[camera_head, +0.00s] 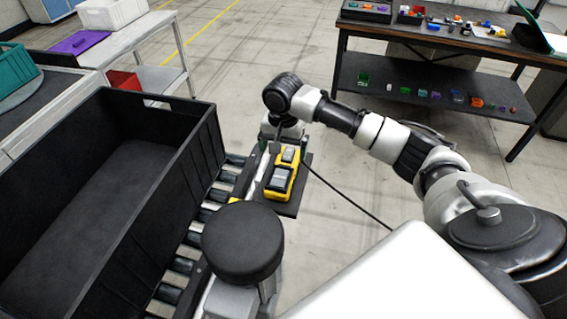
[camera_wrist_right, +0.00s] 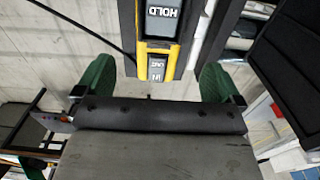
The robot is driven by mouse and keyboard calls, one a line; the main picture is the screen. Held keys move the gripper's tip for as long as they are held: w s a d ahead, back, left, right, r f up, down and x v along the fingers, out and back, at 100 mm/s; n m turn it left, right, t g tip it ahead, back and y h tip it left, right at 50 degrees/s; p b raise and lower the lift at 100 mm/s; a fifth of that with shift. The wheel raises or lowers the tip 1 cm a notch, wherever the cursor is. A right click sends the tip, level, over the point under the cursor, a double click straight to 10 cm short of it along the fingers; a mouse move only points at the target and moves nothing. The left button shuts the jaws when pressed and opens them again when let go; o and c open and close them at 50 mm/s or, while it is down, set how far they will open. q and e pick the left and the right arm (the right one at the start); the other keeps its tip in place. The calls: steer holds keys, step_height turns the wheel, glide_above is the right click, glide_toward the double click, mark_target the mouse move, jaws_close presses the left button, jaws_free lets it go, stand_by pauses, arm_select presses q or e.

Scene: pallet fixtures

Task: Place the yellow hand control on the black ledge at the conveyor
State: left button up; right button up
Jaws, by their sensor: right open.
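The yellow hand control (camera_head: 283,175), with black and grey keys, lies on the black ledge (camera_head: 292,207) beside the conveyor in the head view. In the right wrist view the hand control (camera_wrist_right: 161,35) shows its HOLD key and another key. My right gripper (camera_head: 273,146) is at the far end of the control. In the wrist view its two green fingers (camera_wrist_right: 157,72) are spread, one on each side of the control's end, with visible gaps. The gripper holds nothing. My left gripper is not in view.
A large black crate (camera_head: 205,130) stands on the conveyor rollers (camera_head: 197,212) left of the ledge. A black cable (camera_head: 345,198) runs out to the right over the floor. A workbench (camera_head: 420,37) with small parts stands at the back right. Open floor lies between.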

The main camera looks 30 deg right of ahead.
mark_target(283, 166)
step_height(283, 166, up, 3)
steer(key=shift+r, duration=0.2)
